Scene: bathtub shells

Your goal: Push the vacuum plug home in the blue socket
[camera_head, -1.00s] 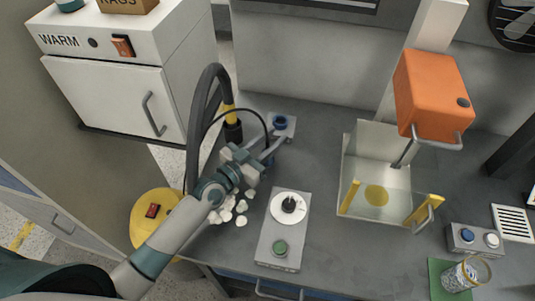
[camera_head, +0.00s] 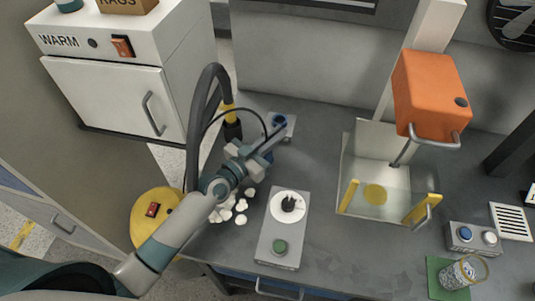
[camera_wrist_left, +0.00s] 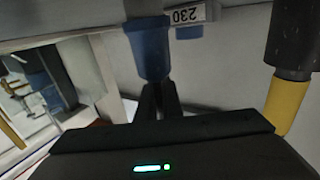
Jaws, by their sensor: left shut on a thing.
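The blue socket (camera_head: 280,120) sits on a small pale box at the back left of the grey bench. My left gripper (camera_head: 277,135) is right at it, and its fingers cover part of it. In the left wrist view my dark fingertips (camera_wrist_left: 157,86) are shut on the narrow end of a blue body that looks like the vacuum plug (camera_wrist_left: 151,45). Its far end meets or overlaps a pale box labelled 230. How deep it sits in the socket is hidden. A thin black cable loops to the gripper. My right gripper is not in view.
A thick dark hose (camera_head: 197,115) with a yellow band stands left of my gripper, above a yellow canister (camera_head: 142,220). Pale lumps (camera_head: 240,205) lie under my wrist. A grey box with a green button (camera_head: 279,247) stands to the right. Bench right of the socket is clear.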

